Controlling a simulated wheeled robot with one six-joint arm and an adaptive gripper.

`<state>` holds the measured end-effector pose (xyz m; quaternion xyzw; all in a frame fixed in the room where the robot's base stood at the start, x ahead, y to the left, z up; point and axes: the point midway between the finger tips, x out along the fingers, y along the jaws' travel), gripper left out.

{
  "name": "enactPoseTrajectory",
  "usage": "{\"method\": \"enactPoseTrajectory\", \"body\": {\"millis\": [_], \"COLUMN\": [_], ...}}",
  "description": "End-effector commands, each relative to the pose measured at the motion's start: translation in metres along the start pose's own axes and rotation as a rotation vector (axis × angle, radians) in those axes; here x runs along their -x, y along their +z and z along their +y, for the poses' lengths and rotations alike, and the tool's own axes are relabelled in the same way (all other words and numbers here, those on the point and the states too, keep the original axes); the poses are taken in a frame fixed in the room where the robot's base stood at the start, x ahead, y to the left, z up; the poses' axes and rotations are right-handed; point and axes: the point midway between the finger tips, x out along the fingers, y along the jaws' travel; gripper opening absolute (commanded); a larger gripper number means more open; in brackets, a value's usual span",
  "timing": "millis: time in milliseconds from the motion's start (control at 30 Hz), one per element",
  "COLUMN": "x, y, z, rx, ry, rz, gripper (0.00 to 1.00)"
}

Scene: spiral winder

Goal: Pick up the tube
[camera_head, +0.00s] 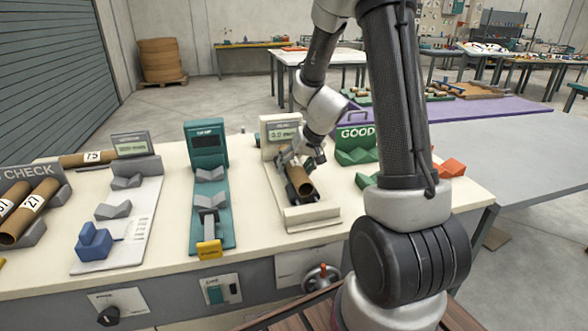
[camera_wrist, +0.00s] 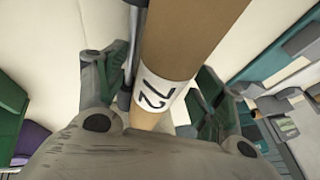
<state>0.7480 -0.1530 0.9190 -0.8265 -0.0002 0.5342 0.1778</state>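A brown cardboard tube (camera_head: 300,181) sits at the measuring station (camera_head: 309,213) with the green display, its near end tilted toward the front. In the wrist view the tube (camera_wrist: 190,40) runs between my fingers and bears a white label with a dark number. My gripper (camera_head: 294,163) is down at the tube, with one finger on each side; it also shows in the wrist view (camera_wrist: 160,92). The fingers are close to the tube, but whether they press on it I cannot tell. My gripper hides part of the tube in the head view.
Two labelled tubes (camera_head: 27,210) lie at the CHECK station on the left, and another tube (camera_head: 86,158) lies behind. A teal station (camera_head: 228,232) stands left of my gripper. The green GOOD station (camera_head: 356,146) and a red-orange holder (camera_head: 451,168) are to the right.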

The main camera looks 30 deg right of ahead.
Motion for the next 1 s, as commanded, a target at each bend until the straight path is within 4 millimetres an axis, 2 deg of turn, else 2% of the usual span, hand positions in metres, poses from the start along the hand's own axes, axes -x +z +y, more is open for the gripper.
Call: {"method": "enactPoseTrajectory", "body": {"millis": [33, 233, 300, 567, 667, 1000], "x": [0.000, 0.000, 0.000, 0.004, 0.016, 0.075], "y": [0.000, 0.000, 0.000, -0.002, -0.007, -0.032], "z": [0.000, 0.000, 0.000, -0.001, -0.006, -0.025], "rx": [0.000, 0.000, 0.000, 0.001, 0.004, 0.003], "ry": [0.000, 0.000, 0.000, 0.000, -0.001, -0.001], "rz": [0.000, 0.000, 0.000, 0.001, 0.004, 0.003], "gripper": [0.58, 0.22, 0.15, 0.15, 0.15, 0.15]}}
